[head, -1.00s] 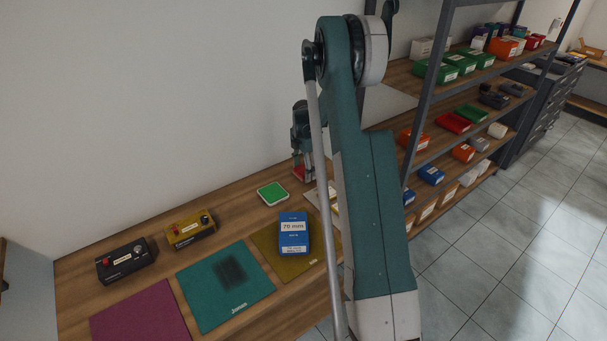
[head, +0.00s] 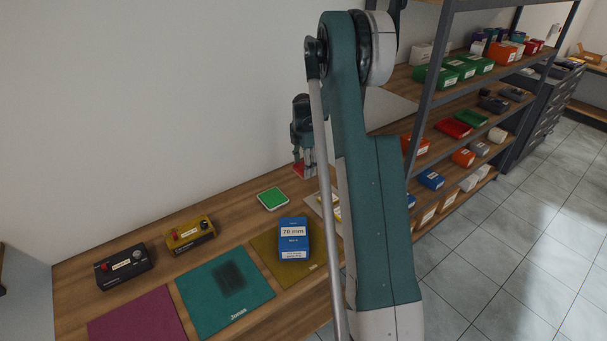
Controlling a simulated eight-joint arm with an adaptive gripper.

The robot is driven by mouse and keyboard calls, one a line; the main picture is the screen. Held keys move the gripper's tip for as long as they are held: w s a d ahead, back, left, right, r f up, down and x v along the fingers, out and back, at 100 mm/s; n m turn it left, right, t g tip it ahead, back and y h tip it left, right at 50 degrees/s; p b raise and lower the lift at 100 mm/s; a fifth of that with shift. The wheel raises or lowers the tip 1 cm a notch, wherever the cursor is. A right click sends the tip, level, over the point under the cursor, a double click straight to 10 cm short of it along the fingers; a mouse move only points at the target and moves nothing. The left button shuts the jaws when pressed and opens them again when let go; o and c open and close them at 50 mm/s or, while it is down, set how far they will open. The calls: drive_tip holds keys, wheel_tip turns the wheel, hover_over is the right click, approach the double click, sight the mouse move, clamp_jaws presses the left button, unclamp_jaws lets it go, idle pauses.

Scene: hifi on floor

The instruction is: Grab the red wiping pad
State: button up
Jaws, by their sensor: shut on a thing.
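The red wiping pad (head: 301,172) is at the back of the wooden bench, near the wall. Only a small red part of it shows below my gripper (head: 303,164). My gripper points down and is shut on the pad. The fingertips are small and partly hidden. I cannot tell whether the pad touches the bench. A green pad with a pale rim (head: 272,199) lies on the bench, to the left and nearer.
A blue box (head: 293,239) stands on an olive mat (head: 267,250). Teal (head: 213,305) and magenta (head: 135,322) mats lie to its left. Black (head: 124,267) and yellow (head: 190,234) control boxes stand behind them. A shelf rack (head: 425,110) with several boxes stands right.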

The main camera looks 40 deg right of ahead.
drive_tip(key=shift+r, duration=2.75)
